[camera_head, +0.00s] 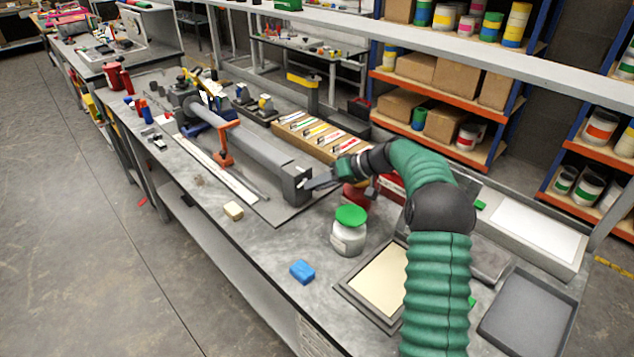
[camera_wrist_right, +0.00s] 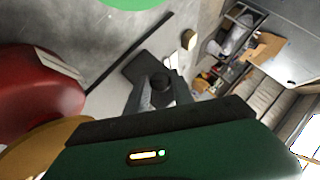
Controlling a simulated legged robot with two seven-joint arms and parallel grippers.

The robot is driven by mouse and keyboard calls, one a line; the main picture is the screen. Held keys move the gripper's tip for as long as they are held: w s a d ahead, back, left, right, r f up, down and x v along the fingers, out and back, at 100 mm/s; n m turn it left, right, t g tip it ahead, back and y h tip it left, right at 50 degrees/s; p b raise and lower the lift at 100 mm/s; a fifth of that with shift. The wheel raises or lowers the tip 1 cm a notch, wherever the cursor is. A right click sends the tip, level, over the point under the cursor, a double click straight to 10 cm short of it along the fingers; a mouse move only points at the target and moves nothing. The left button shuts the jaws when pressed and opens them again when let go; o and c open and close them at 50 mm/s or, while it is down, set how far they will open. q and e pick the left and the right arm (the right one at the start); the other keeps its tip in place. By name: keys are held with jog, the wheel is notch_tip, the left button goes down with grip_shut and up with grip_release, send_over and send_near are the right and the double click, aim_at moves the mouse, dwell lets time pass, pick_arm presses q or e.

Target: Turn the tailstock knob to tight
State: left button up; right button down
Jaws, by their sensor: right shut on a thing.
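The long grey frame jig (camera_head: 245,142) lies along the bench. Its dark tailstock block (camera_head: 293,188) stands at the near end. My right gripper (camera_head: 309,183) reaches in from the right to the tailstock's end face. In the right wrist view its two fingers stand either side of a small dark round knob (camera_wrist_right: 160,81), and the gripper is shut on it. In the head view the knob is mostly hidden by the fingers. I cannot read the knob's turn or any tight mark. My left gripper is not in view.
A white jar with a green lid (camera_head: 350,215) stands close below my right forearm. A wooden file rack (camera_head: 322,137) stands behind the jig. A large red object (camera_wrist_right: 35,90) is close to the wrist.

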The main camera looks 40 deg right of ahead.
jog(key=shift+w+d+r, duration=0.1)
jog(key=shift+d+r, duration=0.1)
jog(key=c, duration=1.3)
grip_release()
jog(key=shift+o, duration=0.9)
jog(key=shift+d+f, duration=0.1)
jog(key=shift+f, duration=0.1)
jog(key=s+a+r+b, duration=0.2)
jog(key=s+a+r, duration=0.2)
jog(key=s+a, duration=0.6)
jog(key=shift+s+r+b, duration=0.4)
jog(key=shift+s, duration=0.85)
